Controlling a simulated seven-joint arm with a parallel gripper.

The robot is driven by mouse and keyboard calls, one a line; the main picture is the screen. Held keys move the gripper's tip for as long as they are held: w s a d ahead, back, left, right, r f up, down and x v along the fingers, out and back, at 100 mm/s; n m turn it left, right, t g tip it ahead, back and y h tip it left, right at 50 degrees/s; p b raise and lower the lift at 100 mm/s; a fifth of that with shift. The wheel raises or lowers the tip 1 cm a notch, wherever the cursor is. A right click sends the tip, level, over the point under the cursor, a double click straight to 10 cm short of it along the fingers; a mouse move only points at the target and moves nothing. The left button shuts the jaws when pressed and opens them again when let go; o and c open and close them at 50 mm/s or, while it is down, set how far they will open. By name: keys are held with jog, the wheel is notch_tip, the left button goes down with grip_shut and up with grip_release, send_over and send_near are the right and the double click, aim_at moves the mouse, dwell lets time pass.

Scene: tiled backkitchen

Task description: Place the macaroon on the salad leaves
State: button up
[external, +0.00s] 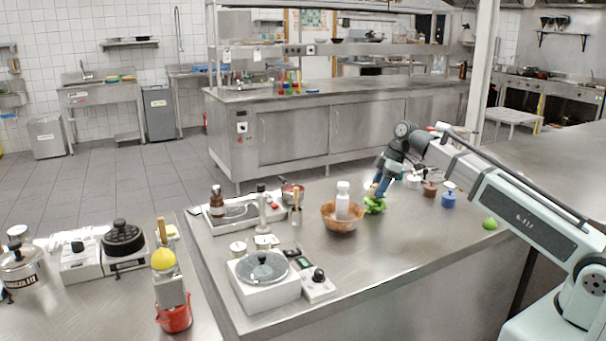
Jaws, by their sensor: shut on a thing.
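The salad leaves (375,205) are a bright green clump on the steel counter, just right of a wicker bowl. My gripper (379,194) points down directly over the leaves, its blue fingers close above or touching them; I cannot tell which. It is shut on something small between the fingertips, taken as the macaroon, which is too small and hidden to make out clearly.
The wicker bowl (335,223) with a white bottle (342,200) stands close left of the leaves. A blue pot (448,199) and a brown pot (430,190) stand to the right. A green round thing (490,223) lies farther right. The counter's front middle is clear.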

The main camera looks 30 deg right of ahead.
jog(key=shift+f, duration=0.1)
jog(key=o, duration=1)
jog(key=v, duration=1.2)
jog(key=shift+s+d, duration=0.1)
